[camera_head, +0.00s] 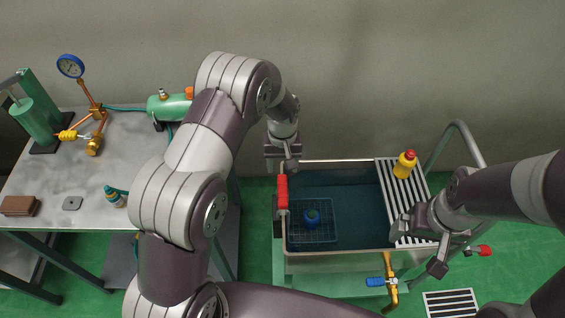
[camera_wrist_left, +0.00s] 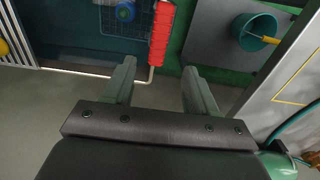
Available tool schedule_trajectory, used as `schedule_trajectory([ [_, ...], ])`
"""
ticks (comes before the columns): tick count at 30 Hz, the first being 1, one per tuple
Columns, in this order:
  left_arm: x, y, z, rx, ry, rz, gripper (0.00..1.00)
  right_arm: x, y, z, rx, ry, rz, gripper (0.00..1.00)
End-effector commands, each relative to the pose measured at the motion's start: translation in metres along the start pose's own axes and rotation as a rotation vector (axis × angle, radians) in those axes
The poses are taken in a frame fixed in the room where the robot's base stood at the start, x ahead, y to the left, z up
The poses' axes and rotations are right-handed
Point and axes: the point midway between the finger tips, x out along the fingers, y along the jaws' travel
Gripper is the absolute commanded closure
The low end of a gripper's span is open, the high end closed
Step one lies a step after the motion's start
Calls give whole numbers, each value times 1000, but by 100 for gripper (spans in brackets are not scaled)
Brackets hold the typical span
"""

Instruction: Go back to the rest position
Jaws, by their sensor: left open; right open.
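My left gripper (camera_head: 281,163) is raised near the back left corner of the sink, close to the wall. In the left wrist view its two fingers (camera_wrist_left: 157,92) stand apart with nothing between them. My right gripper (camera_head: 424,246) is over the front of the slatted drainboard at the right of the sink, and its jaws are empty. A red sleeve (camera_head: 282,193) sits on the sink's left rim, below my left gripper; it also shows in the left wrist view (camera_wrist_left: 162,32).
The sink basin (camera_head: 345,189) holds a wire basket with a blue item (camera_head: 312,216). A yellow bottle (camera_head: 405,164) stands on the drainboard (camera_head: 388,176). The metal table (camera_head: 60,177) at left carries a gauge stand (camera_head: 97,115), green machinery and a brown block (camera_head: 19,206).

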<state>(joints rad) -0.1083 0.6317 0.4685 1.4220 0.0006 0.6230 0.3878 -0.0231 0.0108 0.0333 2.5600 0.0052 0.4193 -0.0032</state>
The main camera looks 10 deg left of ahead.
Motion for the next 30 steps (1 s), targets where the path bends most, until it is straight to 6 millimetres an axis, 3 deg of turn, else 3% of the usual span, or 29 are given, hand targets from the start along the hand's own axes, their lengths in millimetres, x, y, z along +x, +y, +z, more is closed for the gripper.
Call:
schedule_trajectory([
  [14, 4, -1, 3, 59, 1, 1, 43, 0, 0, 0, 0, 0, 0, 4],
  [15, 10, -7, 17, 96, -25, -9, 43, 0, 0, 0, 0, 0, 0, 4],
  [17, 2, -17, 39, 155, -46, -14, 43, 0, 0, 0, 0, 0, 0, 4],
  [25, -94, -78, 155, 329, 9, 3, 43, 0, 0, 0, 0, 0, 0, 4],
  [27, -111, -89, 177, 326, 43, 9, 43, 0, 0, 0, 0, 0, 0, 4],
  [30, -128, -94, 183, 309, 103, 18, 43, 0, 0, 0, 0, 0, 0, 4],
])
